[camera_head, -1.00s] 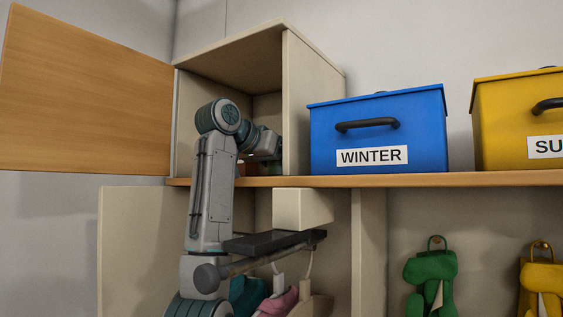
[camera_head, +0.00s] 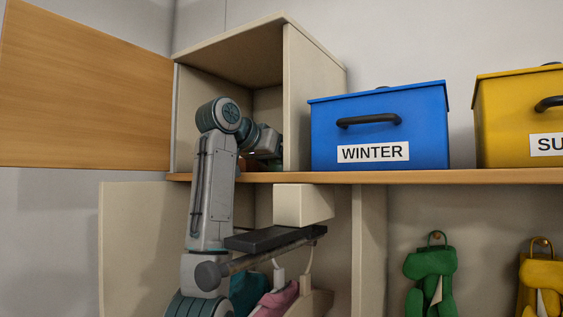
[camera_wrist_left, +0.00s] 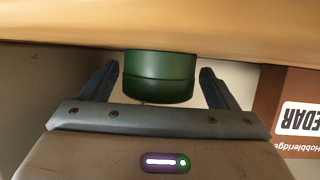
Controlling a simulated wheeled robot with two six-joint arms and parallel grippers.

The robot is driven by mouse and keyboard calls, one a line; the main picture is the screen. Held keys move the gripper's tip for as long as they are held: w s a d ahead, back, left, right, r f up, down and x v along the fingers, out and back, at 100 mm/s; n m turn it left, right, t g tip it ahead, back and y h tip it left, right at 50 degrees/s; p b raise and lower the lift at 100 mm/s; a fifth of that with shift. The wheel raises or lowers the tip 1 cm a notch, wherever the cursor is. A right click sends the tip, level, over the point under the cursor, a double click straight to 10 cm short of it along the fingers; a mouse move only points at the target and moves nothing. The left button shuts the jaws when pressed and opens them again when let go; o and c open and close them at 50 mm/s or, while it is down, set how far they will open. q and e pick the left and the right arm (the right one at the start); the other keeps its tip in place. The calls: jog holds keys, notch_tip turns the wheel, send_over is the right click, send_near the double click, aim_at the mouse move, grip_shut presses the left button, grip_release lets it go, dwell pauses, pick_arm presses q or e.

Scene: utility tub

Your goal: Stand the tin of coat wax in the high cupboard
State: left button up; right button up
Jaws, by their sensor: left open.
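The tin of coat wax (camera_wrist_left: 160,77) is a dark green cylinder. The left wrist view is upside down, with the wooden shelf along its top, and the tin appears to stand upright on that wood. My left gripper (camera_wrist_left: 160,70) is open, with one finger on each side of the tin and a gap visible on both sides. In the head view my left arm reaches up into the open high cupboard (camera_head: 314,95); the tin and fingertips cannot be made out there. My right gripper is not in view.
A brown box (camera_wrist_left: 290,110) labelled "CEDAR" is beside the gripper in the cupboard. The cupboard door (camera_head: 85,85) is swung open left. A blue WINTER bin (camera_head: 380,130) and a yellow bin (camera_head: 520,115) stand on the shelf (camera_head: 430,177). Coats hang below.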

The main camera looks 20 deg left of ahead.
pick_arm(q)
jog(key=b+v, duration=0.3)
jog(key=v, duration=0.2)
jog(key=b+v, duration=0.3)
jog(key=v, duration=0.2)
jog(key=shift+s, duration=0.4)
jog(key=shift+s+a+r+b, duration=0.1)
jog(key=shift+s+r+b, duration=0.25)
jog(key=shift+b, duration=0.5)
jog(key=shift+s+a+r, duration=0.15)
jog(key=shift+s, duration=0.05)
